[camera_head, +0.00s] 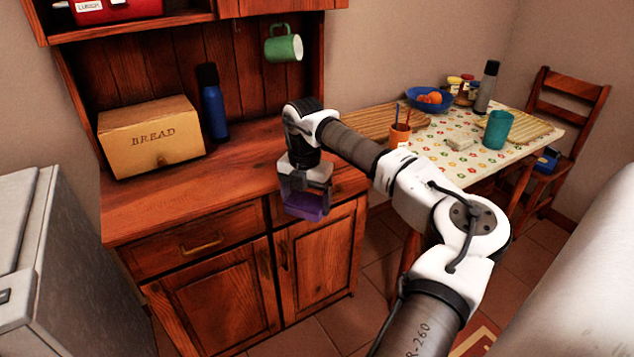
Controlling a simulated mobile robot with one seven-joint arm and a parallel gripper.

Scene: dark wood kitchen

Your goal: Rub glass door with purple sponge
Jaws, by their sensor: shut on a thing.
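My gripper (306,186) points down in front of the wooden cabinet's right part, near the front edge of its worktop. It is shut on a purple sponge (306,206), which hangs below the fingers. The sponge appears in front of the upper right drawer; whether it touches the cabinet I cannot tell. I see no glass door in this view; the lower cabinet doors (215,310) look like solid wood.
A bread box (152,140) and a blue bottle (213,105) stand on the worktop (180,190). A green mug (284,46) hangs above. A laid table (450,150) with a teal cup (498,130) and a chair (565,105) stand at right. A grey appliance (70,270) is at left.

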